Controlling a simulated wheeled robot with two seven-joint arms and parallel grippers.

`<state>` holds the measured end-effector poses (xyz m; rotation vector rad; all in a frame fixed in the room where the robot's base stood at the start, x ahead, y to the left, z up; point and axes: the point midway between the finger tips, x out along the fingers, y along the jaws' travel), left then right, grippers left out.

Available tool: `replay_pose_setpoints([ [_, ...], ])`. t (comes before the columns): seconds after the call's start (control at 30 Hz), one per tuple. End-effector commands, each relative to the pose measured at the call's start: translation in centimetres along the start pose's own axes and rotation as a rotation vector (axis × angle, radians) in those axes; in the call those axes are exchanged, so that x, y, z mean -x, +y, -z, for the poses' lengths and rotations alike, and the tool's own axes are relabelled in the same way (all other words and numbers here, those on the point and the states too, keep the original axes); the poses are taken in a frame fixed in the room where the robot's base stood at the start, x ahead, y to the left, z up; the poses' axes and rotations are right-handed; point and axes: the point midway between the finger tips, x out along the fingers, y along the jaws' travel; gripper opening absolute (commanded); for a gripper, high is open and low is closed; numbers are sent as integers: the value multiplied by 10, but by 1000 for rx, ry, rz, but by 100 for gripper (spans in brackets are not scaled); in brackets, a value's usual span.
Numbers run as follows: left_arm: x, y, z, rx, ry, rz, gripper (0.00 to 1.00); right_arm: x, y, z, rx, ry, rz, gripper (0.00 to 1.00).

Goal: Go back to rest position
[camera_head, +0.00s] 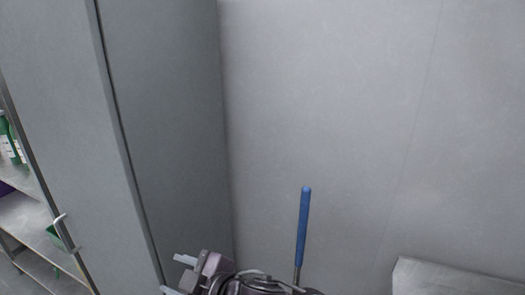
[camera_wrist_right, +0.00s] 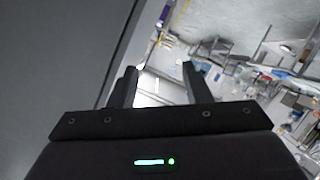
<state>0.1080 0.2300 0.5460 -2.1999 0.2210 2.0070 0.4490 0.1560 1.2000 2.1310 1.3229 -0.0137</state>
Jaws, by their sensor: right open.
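My right gripper (camera_head: 172,274) shows at the bottom of the head view, in front of the grey cabinet. Its two light fingers point left and stand apart, with nothing between them. In the right wrist view the gripper (camera_wrist_right: 158,70) also shows two dark fingers wide apart and empty. My left gripper is not in the head view.
A tall grey cabinet (camera_head: 165,120) fills the left, beside a plain grey wall (camera_head: 330,90). A blue handle (camera_head: 304,225) stands upright near the right arm. A metal surface (camera_head: 450,280) is at lower right. Shelves (camera_head: 25,220) with green items are at far left.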

Motion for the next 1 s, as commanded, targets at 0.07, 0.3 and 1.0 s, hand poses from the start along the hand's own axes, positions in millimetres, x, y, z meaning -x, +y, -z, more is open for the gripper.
replay_pose_setpoints([
  [0.07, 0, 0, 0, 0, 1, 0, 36, 19, 14, -28, -148, -83, -92, 44],
  [0.3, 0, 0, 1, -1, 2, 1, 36, 111, 22, -153, -583, -466, -306, 44],
  [1.0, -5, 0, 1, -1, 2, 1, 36, 278, -91, -302, -1107, -1090, -382, 44],
])
